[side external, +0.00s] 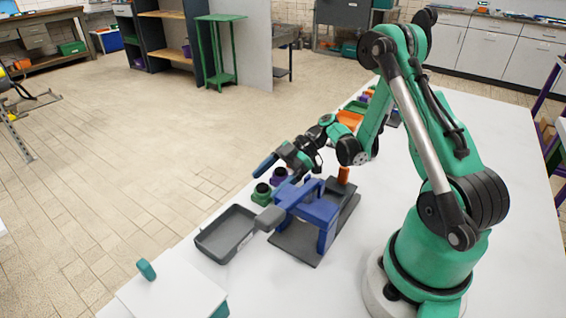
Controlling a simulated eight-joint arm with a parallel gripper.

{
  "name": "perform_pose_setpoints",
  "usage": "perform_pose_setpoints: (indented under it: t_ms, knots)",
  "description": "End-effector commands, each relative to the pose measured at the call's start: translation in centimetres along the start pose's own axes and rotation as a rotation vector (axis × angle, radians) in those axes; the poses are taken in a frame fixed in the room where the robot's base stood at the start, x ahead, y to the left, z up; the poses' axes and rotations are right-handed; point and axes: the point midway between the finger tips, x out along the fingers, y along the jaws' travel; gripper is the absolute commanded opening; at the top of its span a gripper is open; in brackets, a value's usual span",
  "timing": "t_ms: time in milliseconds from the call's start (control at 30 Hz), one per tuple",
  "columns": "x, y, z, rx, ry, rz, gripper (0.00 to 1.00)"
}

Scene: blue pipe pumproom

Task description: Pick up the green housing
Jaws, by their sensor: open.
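The green housing (262,194) stands on the white table in the side external view, with a dark round top. A purple housing (279,176) of similar shape stands just behind it. My gripper (274,173) is open, above and behind the green housing and near the purple one. One dark blue finger shows clearly to the left; the other is hard to separate from the blue fixture. I cannot tell the exact gap between my gripper and the housings.
A blue fixture (318,211) with a grey handle stands on a dark baseplate beside the housings. A grey tray (226,233) lies in front of them. A white box (172,297) is at the table's near corner. Orange (349,119) and green bins stand behind.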

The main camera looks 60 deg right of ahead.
Motion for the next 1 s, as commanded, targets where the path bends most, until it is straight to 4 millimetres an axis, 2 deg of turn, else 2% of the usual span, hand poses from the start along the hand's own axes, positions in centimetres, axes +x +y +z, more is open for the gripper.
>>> perform_pose_setpoints:
  t_ms: [133,367,400,600,700,1000]
  knots:
    - [1.22,-0.01,-0.02,0.001,-0.001,-0.001,0.84]
    - [1.38,0.01,-0.02,0.002,-0.001,0.001,0.84]
    - [1.37,0.01,-0.01,0.002,-0.001,0.001,0.81]
    - [1.36,0.01,-0.02,0.002,-0.001,0.0,0.25]
    - [1.36,0.01,-0.02,0.002,-0.001,0.0,0.0]
    - [1.32,0.02,-0.08,0.002,-0.001,0.0,0.0]
